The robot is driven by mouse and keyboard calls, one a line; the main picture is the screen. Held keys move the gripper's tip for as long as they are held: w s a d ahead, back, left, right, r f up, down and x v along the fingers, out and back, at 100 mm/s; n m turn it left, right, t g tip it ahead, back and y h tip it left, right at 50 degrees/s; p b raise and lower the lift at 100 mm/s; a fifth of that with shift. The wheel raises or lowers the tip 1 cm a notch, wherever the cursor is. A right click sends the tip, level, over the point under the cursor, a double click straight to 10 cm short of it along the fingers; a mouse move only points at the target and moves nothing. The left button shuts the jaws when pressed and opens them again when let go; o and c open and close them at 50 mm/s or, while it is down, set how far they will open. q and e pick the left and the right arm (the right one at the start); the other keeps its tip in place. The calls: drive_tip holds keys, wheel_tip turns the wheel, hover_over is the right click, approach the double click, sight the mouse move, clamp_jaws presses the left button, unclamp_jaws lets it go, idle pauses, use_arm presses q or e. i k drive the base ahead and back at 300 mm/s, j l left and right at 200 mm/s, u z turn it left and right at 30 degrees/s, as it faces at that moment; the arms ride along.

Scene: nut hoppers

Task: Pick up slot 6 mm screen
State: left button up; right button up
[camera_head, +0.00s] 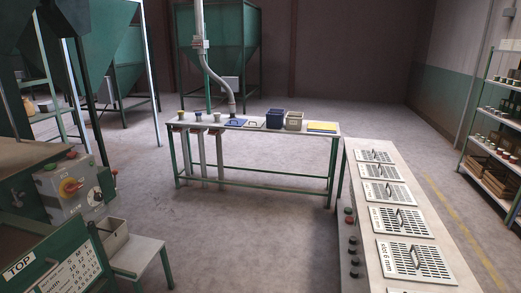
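Several flat metal screens with dark slots or holes lie in a row on the long pale table (345,235) at the right. Each fully visible screen has a raised dark handle. The large near screen (430,263) carries small lettering on its left edge that seems to read "slot 6 mm". Behind it lie another screen (412,226), then a smaller-looking one (397,196) and further ones towards the back. Their lettering is too small to read surely. Part of one more screen shows at the bottom edge. Neither of my grippers is in view.
Red, green and dark knobs (349,220) line the table's left edge. A back bench (260,133) holds bins (275,119) and a blue tray. A green machine with a control box (72,190) stands at left, shelves (490,130) at right. The middle floor (250,230) is clear.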

sight(406, 262)
drive_tip(key=i+j, duration=0.1)
drive_tip(key=i, duration=0.8)
drive_tip(key=i+j, duration=0.1)
drive_tip(key=i, duration=0.75)
drive_tip(key=i+j+z, duration=0.1)
drive_tip(key=i+z, duration=0.35)
drive_tip(key=i+j+z, duration=0.2)
drive_tip(key=z, duration=0.2)
drive_tip(key=i+j+z, duration=0.6)
drive_tip(key=j+z, duration=0.15)
drive_tip(key=z, duration=0.15)
drive_tip(key=i+j+z, duration=0.15)
drive_tip(key=j+z, duration=0.3)
drive_tip(key=i+j+z, duration=0.1)
drive_tip(key=j+z, duration=0.3)
drive_tip(key=j, duration=0.15)
drive_tip(key=j+z, duration=0.45)
drive_tip(key=j, duration=0.1)
